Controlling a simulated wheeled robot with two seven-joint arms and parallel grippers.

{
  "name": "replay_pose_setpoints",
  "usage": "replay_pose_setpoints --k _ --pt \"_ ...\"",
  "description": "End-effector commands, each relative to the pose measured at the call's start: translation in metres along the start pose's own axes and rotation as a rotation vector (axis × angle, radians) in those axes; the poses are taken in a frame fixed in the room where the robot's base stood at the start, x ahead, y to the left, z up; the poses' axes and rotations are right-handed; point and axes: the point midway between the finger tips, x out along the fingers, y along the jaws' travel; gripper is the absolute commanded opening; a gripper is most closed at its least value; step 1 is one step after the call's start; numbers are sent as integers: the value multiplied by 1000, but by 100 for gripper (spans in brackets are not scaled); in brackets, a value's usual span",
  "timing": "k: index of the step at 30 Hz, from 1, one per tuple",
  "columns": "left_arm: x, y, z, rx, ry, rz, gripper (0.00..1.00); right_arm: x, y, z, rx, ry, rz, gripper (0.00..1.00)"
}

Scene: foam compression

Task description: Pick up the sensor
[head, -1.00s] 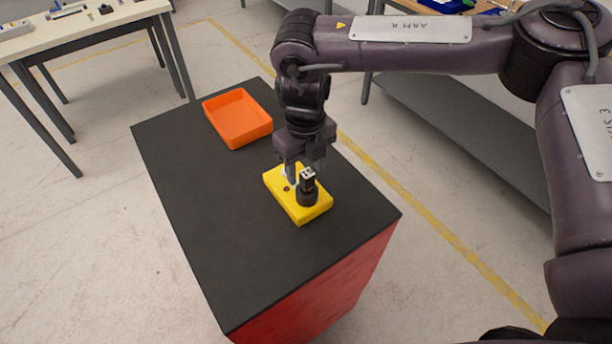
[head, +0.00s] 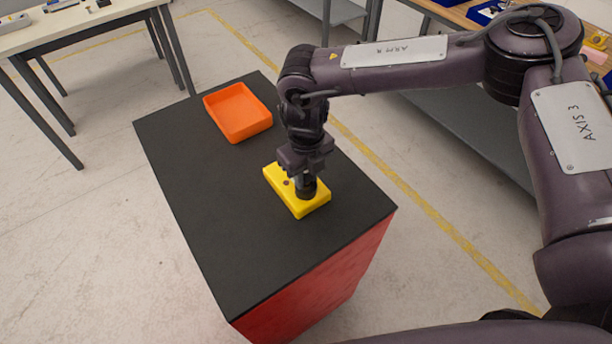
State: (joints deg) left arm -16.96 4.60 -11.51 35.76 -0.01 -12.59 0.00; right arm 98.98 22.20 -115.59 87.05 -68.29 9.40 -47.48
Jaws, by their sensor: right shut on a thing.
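The sensor (head: 307,192) is a small dark cylinder-based piece standing upright on a yellow block (head: 311,208). The yellow block lies on the black top of a red cabinet. My right gripper (head: 304,181) points down over the block and is shut on the upper part of the sensor. The fingers hide most of the sensor's top; its round dark base still shows and appears to be on the block. My left gripper is not in view.
An orange tray (head: 238,113), empty, sits on the cabinet top (head: 220,228) behind and left of the block. The front and left of the top are clear. A table (head: 80,32) with small items stands at the upper left, and a workbench (head: 458,14) at the upper right.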

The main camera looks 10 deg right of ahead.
Motion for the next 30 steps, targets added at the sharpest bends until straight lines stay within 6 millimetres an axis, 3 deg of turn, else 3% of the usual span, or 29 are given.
replay_pose_setpoints --k 8,14,20,24,30 --pt "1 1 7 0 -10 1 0 -1 0 0 0 0 0 0" --pt "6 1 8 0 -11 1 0 -13 0 1 0 -2 0 0" --pt "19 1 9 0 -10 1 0 -50 0 2 0 -6 1 0" --pt "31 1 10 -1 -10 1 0 -88 0 1 1 -8 0 0" --pt "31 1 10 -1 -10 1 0 -148 0 1 0 -7 -4 0"
